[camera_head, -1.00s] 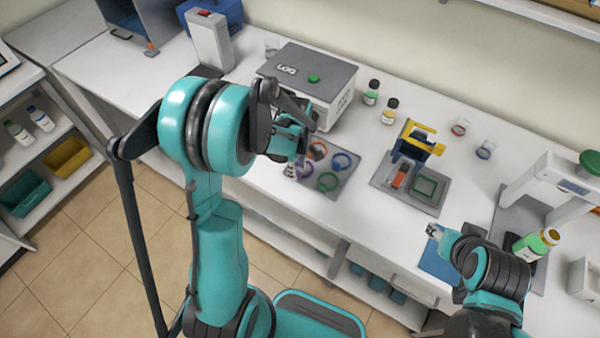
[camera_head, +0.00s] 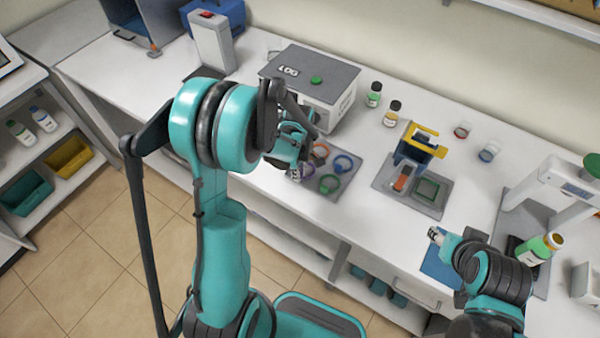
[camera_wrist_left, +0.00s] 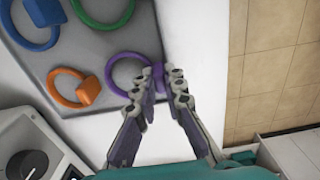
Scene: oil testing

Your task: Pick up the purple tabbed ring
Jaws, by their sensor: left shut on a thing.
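The purple tabbed ring (camera_wrist_left: 110,72) lies at the edge of the grey tray (camera_wrist_left: 152,30) in the left wrist view. Its tab sits between the fingertips of my left gripper (camera_wrist_left: 162,84), which is shut on it. The ring still appears at tray level. In the head view, my left gripper (camera_head: 299,168) is over the tray's left side and partly hides the ring. My right gripper (camera_head: 437,236) is far from it, above a blue pad on the right; its fingers are too small to read.
Orange (camera_wrist_left: 88,90), green (camera_wrist_left: 130,5) and blue (camera_wrist_left: 44,10) tabbed rings lie close by on the tray. A grey-topped box machine (camera_head: 312,72) stands behind the tray. A second tray (camera_head: 425,205) with a yellow-handled blue device (camera_head: 418,146) is to the right. Bare white table lies between the trays.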

